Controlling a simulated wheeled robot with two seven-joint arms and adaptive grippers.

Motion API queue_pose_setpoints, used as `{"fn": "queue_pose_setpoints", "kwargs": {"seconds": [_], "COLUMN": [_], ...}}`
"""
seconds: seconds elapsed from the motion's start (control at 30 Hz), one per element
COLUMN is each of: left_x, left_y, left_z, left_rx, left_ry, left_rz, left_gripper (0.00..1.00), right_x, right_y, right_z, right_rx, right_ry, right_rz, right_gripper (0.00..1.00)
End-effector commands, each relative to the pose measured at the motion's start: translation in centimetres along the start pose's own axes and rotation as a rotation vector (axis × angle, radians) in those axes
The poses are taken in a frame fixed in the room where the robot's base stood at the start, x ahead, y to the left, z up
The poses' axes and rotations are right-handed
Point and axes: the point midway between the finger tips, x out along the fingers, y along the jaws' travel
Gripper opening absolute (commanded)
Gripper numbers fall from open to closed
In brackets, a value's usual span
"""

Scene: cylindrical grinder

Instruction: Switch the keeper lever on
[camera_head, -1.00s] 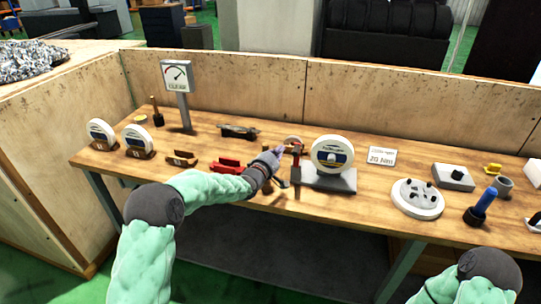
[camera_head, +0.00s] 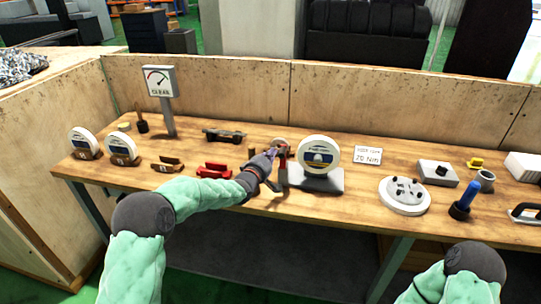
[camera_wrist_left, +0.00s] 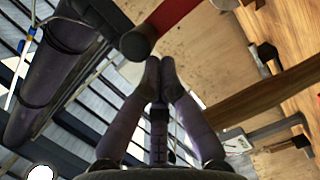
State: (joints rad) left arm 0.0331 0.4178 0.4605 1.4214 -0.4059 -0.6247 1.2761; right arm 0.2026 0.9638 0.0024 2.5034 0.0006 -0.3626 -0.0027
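The red keeper lever (camera_head: 283,158) stands by the grey base (camera_head: 317,180) that holds a white grinding wheel (camera_head: 318,155) upright. In the left wrist view, a red bar (camera_wrist_left: 178,14) with a dark round knob (camera_wrist_left: 137,43) shows just beyond my fingers, and I take it for the lever. My left gripper (camera_head: 271,154) is at the lever's left side in the head view. In the wrist view, the left fingers (camera_wrist_left: 159,68) come together at their tips with nothing seen between them. I cannot tell whether they touch the lever. My right gripper is out of view.
A gauge sign (camera_head: 159,81) reading CLEAR stands at the back left. Two wheels (camera_head: 84,143) (camera_head: 122,148) and a red part (camera_head: 214,171) are to the left. A round flange (camera_head: 404,194), blue-handled tool (camera_head: 467,197) and torque card (camera_head: 367,156) are to the right.

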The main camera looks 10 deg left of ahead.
Motion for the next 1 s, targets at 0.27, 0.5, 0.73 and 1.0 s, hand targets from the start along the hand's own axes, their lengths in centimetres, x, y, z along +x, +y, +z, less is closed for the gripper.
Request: {"fn": "queue_pose_setpoints", "kwargs": {"seconds": [0.27, 0.5, 0.73, 1.0], "left_x": [0.1, 0.2, 0.5, 1.1], "left_y": [0.3, 0.6, 1.3, 2.0], "left_z": [0.4, 0.9, 2.2, 4.5], "left_rx": [0.043, 0.104, 0.243, 0.478], "left_ry": [-0.001, -0.001, -0.002, -0.005], "left_rz": [-0.01, -0.026, -0.059, -0.121], "left_gripper": [0.0, 0.0, 0.0, 0.0], "right_x": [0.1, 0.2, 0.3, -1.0], "right_y": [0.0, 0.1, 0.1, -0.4], "right_z": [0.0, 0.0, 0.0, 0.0], "right_rx": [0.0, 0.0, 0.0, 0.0], "right_ry": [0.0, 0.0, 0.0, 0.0], "right_rz": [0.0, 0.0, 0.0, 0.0], "right_gripper": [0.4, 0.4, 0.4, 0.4]}}
